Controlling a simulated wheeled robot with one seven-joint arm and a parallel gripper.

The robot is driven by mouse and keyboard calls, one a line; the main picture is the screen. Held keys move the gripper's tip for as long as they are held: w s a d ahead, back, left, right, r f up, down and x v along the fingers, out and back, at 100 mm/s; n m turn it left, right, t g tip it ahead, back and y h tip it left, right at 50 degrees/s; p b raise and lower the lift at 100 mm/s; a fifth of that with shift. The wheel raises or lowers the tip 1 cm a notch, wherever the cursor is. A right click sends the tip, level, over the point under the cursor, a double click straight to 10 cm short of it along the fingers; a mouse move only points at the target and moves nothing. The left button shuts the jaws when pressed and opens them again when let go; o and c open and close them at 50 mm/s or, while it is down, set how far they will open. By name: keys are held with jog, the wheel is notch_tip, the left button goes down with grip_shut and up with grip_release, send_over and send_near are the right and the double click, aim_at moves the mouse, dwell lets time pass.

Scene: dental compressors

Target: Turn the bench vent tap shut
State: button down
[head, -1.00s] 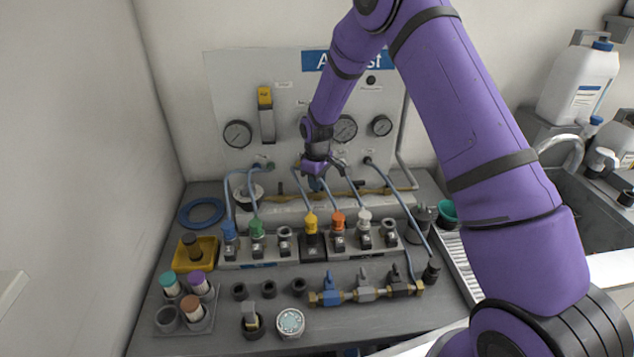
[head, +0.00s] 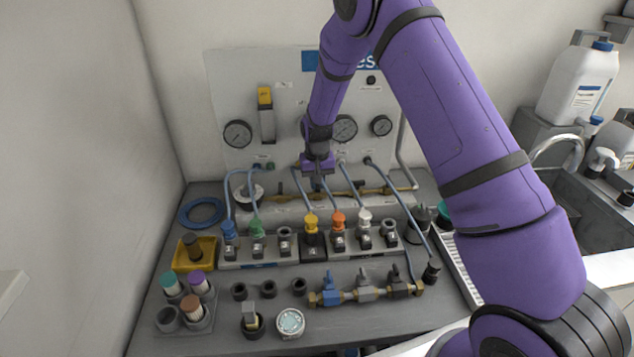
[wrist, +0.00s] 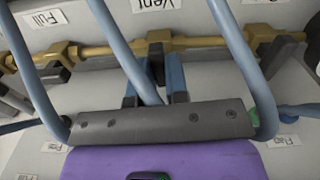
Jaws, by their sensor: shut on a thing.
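The bench vent tap is a dark lever (wrist: 156,65) on a brass pipe (wrist: 100,50), below a label reading "Vent" (wrist: 155,4) that is upside down in the wrist view. My gripper (wrist: 154,80) is shut on this lever, with a blue-padded finger on each side. The lever appears to lie across the line of the pipe. In the head view my gripper (head: 318,182) is at the back of the bench, in front of the gauge panel, and hides most of the tap. The brass pipe (head: 372,191) runs out to its right.
Blue hoses (wrist: 118,45) pass close beside my gripper. Other dark levers (wrist: 282,52) sit along the same pipe. In front stand connector blocks with coloured plugs (head: 311,222) and a valve row with a blue tap (head: 330,288). A sink (head: 600,215) is at the right.

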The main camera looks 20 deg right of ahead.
jog(key=shift+m, duration=0.6)
jog(key=c, duration=1.1)
grip_release()
notch_tip(320, 180, up, 11)
jog(key=shift+f, duration=0.1)
